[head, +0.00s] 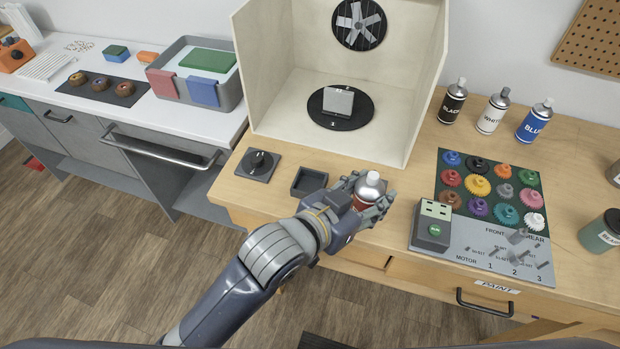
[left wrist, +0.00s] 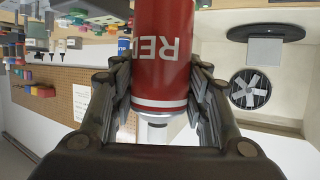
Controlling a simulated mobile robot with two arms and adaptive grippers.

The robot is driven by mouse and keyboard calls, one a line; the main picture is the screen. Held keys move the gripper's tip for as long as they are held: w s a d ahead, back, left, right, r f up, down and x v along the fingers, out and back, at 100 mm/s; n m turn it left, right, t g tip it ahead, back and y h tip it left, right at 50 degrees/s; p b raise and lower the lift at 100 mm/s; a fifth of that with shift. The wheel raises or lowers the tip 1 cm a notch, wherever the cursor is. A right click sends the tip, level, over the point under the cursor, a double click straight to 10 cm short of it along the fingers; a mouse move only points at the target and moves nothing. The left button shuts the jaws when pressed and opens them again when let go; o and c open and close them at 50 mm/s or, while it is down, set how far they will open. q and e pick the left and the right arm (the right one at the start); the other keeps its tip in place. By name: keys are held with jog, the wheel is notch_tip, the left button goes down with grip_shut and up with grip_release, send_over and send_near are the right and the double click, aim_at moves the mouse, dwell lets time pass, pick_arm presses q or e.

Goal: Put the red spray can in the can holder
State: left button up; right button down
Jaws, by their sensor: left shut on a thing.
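The red spray can (head: 371,188) is upright between the fingers of my left gripper (head: 372,196), near the front edge of the wooden bench. The left wrist view shows the red can (left wrist: 161,70) with the fingers of my left gripper (left wrist: 160,100) closed on both its sides; its lettering appears upside down there. A small dark square open holder (head: 309,181) sits on the bench just left of the gripper, and it looks empty. I take it for the can holder. The can's base is hidden by the fingers in the head view. My right gripper is not in view.
A spray booth (head: 270,85) with a turntable (head: 340,112) stands behind the can. A dial box (head: 258,165) is left of the holder. Black, white and blue cans (head: 453,101) stand at the back right. A gear board (head: 491,190) and a green-button box (head: 433,226) are to the right.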

pick_arm(q)
jog(key=w+a+f+p, duration=0.1)
jog(key=w+a, duration=0.2)
jog(key=w+a+f+p, duration=0.1)
jog(key=w+a+f, duration=0.1)
jog(key=w+a, duration=0.2)
jog(key=w+a+f+p, duration=0.1)
jog(key=w+a+p, duration=0.1)
jog(key=w+a, duration=0.1)
jog(key=shift+w+a+f, duration=0.25)
jog(key=shift+w+a, duration=0.05)
jog(key=shift+w, duration=0.3)
jog(key=shift+f, duration=0.2)
jog(key=o, duration=1.2)
jog(key=shift+f, duration=0.1)
jog(key=shift+c, duration=0.2)
